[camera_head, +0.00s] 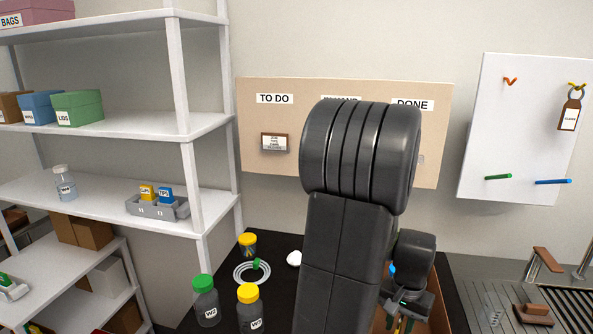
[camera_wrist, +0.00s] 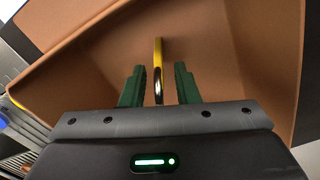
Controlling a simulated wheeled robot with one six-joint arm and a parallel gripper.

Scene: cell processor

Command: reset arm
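My gripper (camera_wrist: 159,76) has two green fingers that stand apart, with gaps on both sides of a thin yellow bar (camera_wrist: 158,52). The bar shows between the fingers, and neither finger visibly touches it. Its lower end looks dark and shiny. The fingers point into an orange-brown open box or tray (camera_wrist: 225,40).
Bottles with a green lid (camera_head: 206,303) and a yellow lid (camera_head: 249,310) stand on the black bench left of my arm. A coiled tube (camera_head: 240,274) lies behind them. A white shelf (camera_head: 100,202) is at left. A board (camera_head: 262,170) is behind, and a pegboard (camera_head: 525,130) right.

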